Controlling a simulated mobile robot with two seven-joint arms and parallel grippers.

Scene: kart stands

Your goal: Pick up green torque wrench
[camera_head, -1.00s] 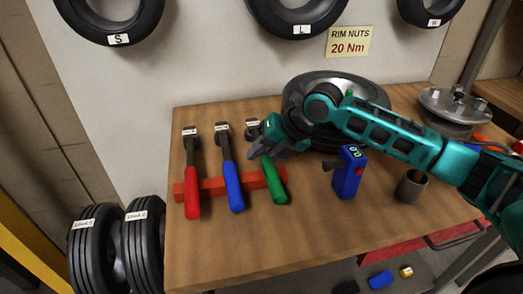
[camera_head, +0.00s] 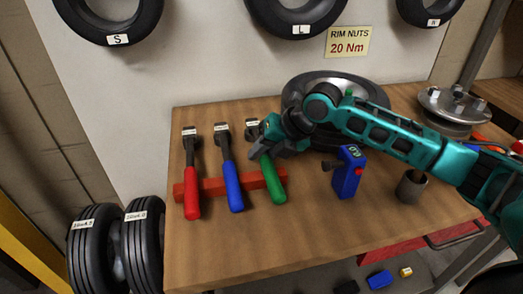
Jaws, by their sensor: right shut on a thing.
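The green torque wrench (camera_head: 273,182) lies at the right end of a row of three wrenches, its green handle across the red rack (camera_head: 210,187). Its labelled head shows at the back, and part of its shaft is hidden by my gripper. My right gripper (camera_head: 257,152) reaches in from the right and is shut on the green wrench near the top of its handle. The blue wrench (camera_head: 233,185) and the red wrench (camera_head: 191,185) lie to its left on the rack. My left gripper is not in view.
On the wooden bench (camera_head: 270,240), a blue device with a display (camera_head: 349,174) and a grey cup (camera_head: 411,187) stand to the right. A wheel (camera_head: 300,90) lies behind my arm. A metal hub (camera_head: 452,106) is at the back right. The front of the bench is clear.

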